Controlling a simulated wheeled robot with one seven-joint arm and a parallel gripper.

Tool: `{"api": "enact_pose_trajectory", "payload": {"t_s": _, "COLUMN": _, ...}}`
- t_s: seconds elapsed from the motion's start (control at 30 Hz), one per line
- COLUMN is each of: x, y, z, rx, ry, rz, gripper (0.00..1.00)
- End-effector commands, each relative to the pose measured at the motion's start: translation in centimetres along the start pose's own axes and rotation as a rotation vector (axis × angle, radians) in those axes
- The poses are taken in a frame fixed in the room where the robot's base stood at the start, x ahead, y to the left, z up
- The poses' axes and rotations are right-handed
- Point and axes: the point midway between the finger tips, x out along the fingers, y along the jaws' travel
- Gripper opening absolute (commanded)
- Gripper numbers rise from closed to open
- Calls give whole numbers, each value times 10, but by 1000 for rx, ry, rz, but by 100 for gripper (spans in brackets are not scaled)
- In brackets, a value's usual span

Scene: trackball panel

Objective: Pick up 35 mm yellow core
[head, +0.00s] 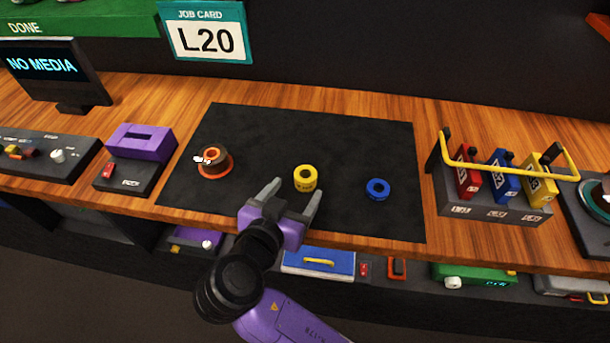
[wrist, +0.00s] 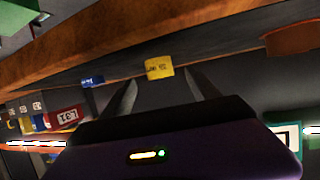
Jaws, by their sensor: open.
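The yellow core (head: 305,181) is a short yellow ring with dark print on its side, standing on the black mat (head: 340,135) near its middle. My gripper (head: 294,188) is open, its two grey fingers pointing toward the core from the front edge of the mat. The core looks just beyond the fingertips, and nothing is between the fingers. In the wrist view the yellow core (wrist: 159,68) shows between and beyond the fingertips (wrist: 160,80). I cannot tell exactly how far it is from them.
A brown spool with orange flanges (head: 214,163) is left of the core, and a blue ring (head: 377,189) is right. A rack of red, blue and yellow blocks (head: 490,208) with a yellow bar stands right of the mat. A purple slotted box (head: 141,143) stands left.

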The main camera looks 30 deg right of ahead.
Motion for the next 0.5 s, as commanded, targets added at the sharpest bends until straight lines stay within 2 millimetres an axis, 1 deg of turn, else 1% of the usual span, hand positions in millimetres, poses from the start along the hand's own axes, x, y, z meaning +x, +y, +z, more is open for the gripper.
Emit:
{"api": "enact_pose_trajectory", "payload": {"t_s": 0.13, "x": 16, "y": 1, "z": -2, "rx": -3, "ry": -1, "rz": 3, "gripper": 70}}
{"api": "enact_pose_trajectory", "payload": {"t_s": 0.3, "x": 41, "y": 1, "z": -1, "rx": -2, "ry": -1, "rz": 1, "gripper": 70}}
{"api": "enact_pose_trajectory", "payload": {"t_s": 0.4, "x": 50, "y": 1, "z": -1, "rx": -3, "ry": -1, "rz": -1, "gripper": 70}}
{"api": "enact_pose_trajectory", "payload": {"t_s": 0.5, "x": 54, "y": 1, "z": 0, "rx": -2, "ry": -1, "rz": -1, "gripper": 70}}
